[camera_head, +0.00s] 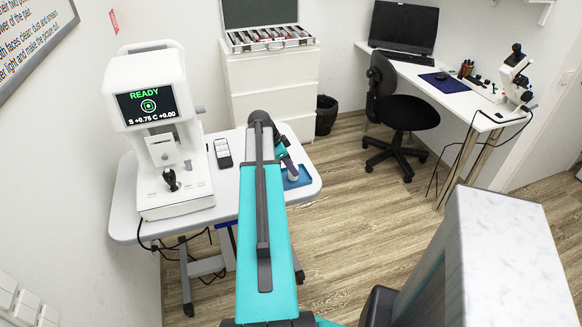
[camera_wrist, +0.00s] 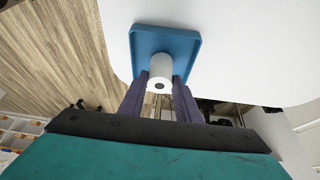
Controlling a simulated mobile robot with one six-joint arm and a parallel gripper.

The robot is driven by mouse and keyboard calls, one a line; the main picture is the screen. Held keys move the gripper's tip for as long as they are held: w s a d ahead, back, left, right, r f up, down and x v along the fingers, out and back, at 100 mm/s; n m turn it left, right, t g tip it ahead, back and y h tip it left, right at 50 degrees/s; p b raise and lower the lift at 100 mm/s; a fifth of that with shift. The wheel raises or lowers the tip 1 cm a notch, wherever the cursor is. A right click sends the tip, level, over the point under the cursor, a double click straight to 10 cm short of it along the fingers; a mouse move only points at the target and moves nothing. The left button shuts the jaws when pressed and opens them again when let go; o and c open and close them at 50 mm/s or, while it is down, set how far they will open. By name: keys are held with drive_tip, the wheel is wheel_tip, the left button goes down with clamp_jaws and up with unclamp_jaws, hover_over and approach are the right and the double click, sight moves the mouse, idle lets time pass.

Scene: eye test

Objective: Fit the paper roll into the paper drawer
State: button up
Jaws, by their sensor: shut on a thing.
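The white paper roll (camera_wrist: 160,70) is between the two purple fingers of my gripper (camera_wrist: 160,80) in the wrist view, with its dark core hole facing the camera. My gripper is shut on it. The roll is over the blue tray (camera_wrist: 188,36); I cannot tell whether it touches the tray. In the head view the blue tray (camera_head: 299,181) is at the right edge of the white table, and my arm hides most of the gripper and the roll. The white eye-test machine (camera_head: 150,85) stands at the left; a small whitish panel (camera_head: 163,153) below its screen may be the paper drawer.
The white table (camera_head: 222,199) also holds a small white device with dark edges (camera_head: 223,153) between the machine and my arm. A drawer cabinet (camera_head: 272,84) with an open lens case stands behind. A black chair (camera_head: 398,105) and desk are at the right, with open floor between.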

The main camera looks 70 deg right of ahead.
sight(297, 167)
drive_tip(key=shift+r+p, duration=0.65)
drive_tip(key=shift+r, duration=1.2)
drive_tip(key=shift+s, duration=0.1)
